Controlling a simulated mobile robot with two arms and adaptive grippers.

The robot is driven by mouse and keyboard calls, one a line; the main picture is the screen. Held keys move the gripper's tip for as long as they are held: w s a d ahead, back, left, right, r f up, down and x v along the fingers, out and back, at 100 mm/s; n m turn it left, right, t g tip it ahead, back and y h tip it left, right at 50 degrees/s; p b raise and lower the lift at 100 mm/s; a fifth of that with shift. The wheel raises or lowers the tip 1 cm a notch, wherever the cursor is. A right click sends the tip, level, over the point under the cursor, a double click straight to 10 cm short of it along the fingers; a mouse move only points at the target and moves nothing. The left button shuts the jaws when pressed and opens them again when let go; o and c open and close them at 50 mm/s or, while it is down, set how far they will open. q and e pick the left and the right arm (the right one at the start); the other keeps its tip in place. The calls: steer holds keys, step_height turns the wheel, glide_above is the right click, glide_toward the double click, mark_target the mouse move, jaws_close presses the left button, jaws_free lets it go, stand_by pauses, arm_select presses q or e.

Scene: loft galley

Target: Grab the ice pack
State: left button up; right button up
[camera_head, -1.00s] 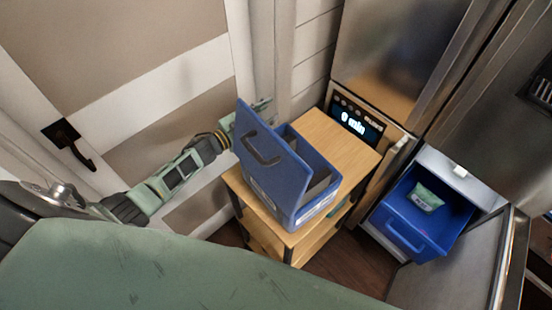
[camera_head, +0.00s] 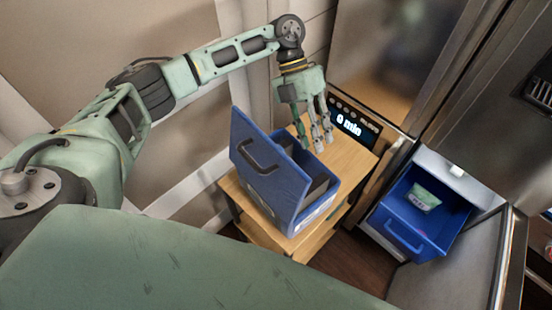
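The ice pack (camera_head: 423,198) is a small pale green and white pack with a dark label. It lies in the open blue drawer (camera_head: 405,233) at the lower right, in the freezer part of the steel fridge. My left gripper (camera_head: 312,145) is above the far edge of a blue cooler box, left of the drawer and well apart from the ice pack. Its fingers point down and are spread, with nothing between them. My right gripper is not in view.
The blue cooler box (camera_head: 290,208) stands on a wooden cart (camera_head: 345,158) with its lid raised on the left side. A display reading "0 min" (camera_head: 352,124) is behind the cart. An open steel door (camera_head: 460,285) is below the drawer.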

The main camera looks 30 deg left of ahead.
arm_select(q)
steer(key=a+m+y+p, duration=0.1)
steer(key=a+y, duration=0.1)
steer(key=s+a+f+m+y+p, duration=0.1)
steer(key=a+y, duration=0.1)
steer(key=a, duration=0.1)
steer(key=a+f+m+y+p, duration=0.1)
steer(key=a+y, duration=0.1)
steer(key=y, duration=0.1)
steer(key=shift+s+a+f, duration=0.25)
steer(key=shift+s, duration=0.15)
steer(key=shift+s+a+f+m+y+p, duration=0.15)
steer(key=shift+s+a+m+y+p, duration=0.15)
steer(key=shift+m+y, duration=0.1)
steer(key=shift+s+f, duration=0.2)
steer(key=shift+f, duration=0.1)
steer(key=shift+s+a+f+p, duration=0.15)
steer(key=shift+f+p, duration=0.15)
steer(key=shift+f, duration=0.2)
steer(key=shift+a+f+p, duration=0.15)
steer(key=shift+f+p, duration=0.1)
steer(key=shift+f, duration=0.25)
steer(key=p+x, duration=0.2)
steer(key=x, duration=0.1)
steer(key=p+x, duration=0.1)
steer(key=x, duration=0.1)
steer(key=shift+d+f, duration=0.1)
steer(key=shift+f, duration=0.25)
steer(key=shift+w, duration=0.25)
jaws_close()
